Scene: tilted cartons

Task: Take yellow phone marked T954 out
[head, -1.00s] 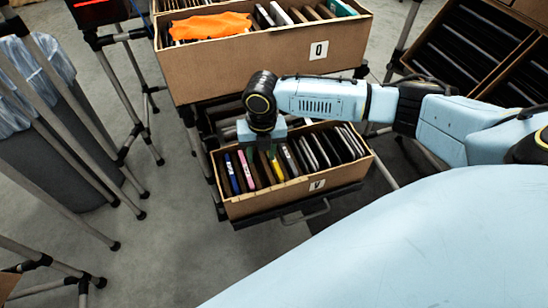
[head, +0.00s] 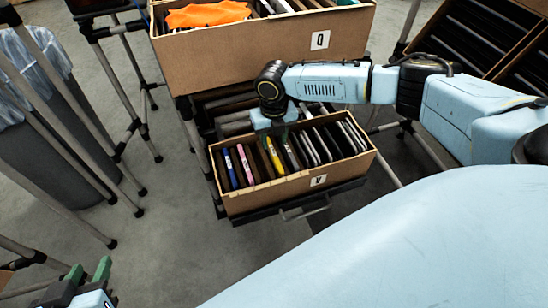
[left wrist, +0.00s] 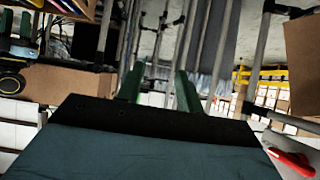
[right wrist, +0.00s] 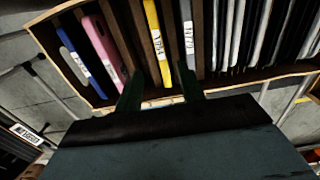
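The yellow phone (head: 273,156) stands upright in a slot of the carton marked V (head: 270,196). In the right wrist view, the yellow phone (right wrist: 157,42) carries a white label that seems to read T954. My right gripper (head: 277,134) is over the carton's back part; in its wrist view its open fingers (right wrist: 158,90) appear either side of the yellow phone's line, with nothing between them. I cannot tell how far above it they are. My left gripper (head: 90,272) is open and empty at the lower left, away from the carton; its fingers also show in the left wrist view (left wrist: 158,90).
Blue (right wrist: 75,68) and pink (right wrist: 104,52) phones stand left of the yellow one, a grey phone (right wrist: 186,32) close to its right, then several dark devices. The carton marked Q (head: 265,55) is on a shelf above and behind. A bin (head: 60,130) stands at left.

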